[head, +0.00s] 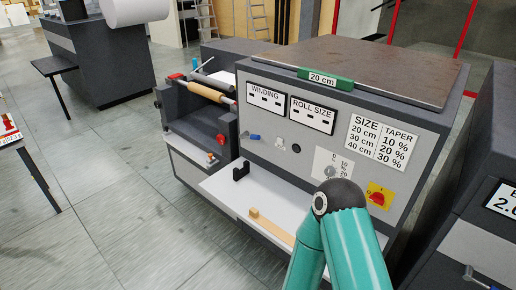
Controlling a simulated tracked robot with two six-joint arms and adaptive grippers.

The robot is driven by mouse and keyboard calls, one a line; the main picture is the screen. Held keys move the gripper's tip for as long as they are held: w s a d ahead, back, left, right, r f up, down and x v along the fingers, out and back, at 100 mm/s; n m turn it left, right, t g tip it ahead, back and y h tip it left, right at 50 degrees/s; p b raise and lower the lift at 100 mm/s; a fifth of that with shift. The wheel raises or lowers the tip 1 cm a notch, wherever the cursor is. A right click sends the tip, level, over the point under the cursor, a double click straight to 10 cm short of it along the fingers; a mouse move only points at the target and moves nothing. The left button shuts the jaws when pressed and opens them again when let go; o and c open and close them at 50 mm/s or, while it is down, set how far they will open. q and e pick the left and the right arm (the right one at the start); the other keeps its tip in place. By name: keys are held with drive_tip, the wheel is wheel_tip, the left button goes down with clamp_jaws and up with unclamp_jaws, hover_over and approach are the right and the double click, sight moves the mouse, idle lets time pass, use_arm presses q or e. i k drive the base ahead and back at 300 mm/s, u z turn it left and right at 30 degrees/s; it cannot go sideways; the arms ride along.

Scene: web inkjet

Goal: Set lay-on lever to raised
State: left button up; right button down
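The winding machine has a grey front panel (275,150) with a small blue-handled lever (252,137) at its left, pointing roughly sideways. A red-handled part (176,76) shows at the upper left of the roller unit (207,95), and a red knob (221,139) sits on its side. None of these carries a readable lay-on label, so I cannot tell which is the lay-on lever. A teal arm of mine rises at bottom centre in front of the panel. Neither gripper is in view.
A white shelf (228,190) with a wooden bar (271,226) juts out below the panel. A dial (330,172) and a red-on-yellow switch (378,197) are near my arm. Another dark machine (484,215) stands close at right. Floor (115,190) is clear at left.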

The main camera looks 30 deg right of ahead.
sight(245, 134)
drive_tip(key=z, duration=0.1)
drive_tip(key=i, duration=0.95)
drive_tip(key=u, duration=0.1)
